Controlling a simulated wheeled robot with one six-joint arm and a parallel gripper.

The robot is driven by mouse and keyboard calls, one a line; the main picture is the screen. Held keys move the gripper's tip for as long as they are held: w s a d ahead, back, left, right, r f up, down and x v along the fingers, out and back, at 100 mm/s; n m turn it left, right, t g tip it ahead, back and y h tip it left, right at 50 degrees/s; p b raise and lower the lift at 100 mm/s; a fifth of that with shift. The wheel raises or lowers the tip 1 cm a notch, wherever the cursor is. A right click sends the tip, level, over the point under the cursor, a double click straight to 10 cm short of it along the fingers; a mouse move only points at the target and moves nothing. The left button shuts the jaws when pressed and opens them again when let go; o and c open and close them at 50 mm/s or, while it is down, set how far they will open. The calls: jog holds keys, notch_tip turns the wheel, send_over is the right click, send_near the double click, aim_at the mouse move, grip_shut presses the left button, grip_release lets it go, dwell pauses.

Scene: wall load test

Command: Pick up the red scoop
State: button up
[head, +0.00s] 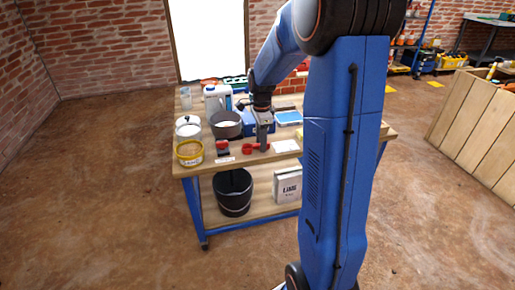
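A small red object (248,148), which looks like the red scoop, lies on the front part of the wooden workbench (236,160) in the head view. My gripper (263,147) points down right beside it, at its right side, and hides part of it. The fingertips are close to the bench top. I cannot tell whether they touch the scoop or how far apart they are.
A dark pot (226,131), a yellow tub (189,160), a white lidded container (187,120) and a red-and-black item (222,147) stand left of my gripper. A blue tray (289,118) is to the right. A black bucket (233,205) sits on the lower shelf.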

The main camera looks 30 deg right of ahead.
grip_shut()
jog(key=shift+r, duration=0.15)
notch_tip(320, 180, up, 10)
dwell(0.4)
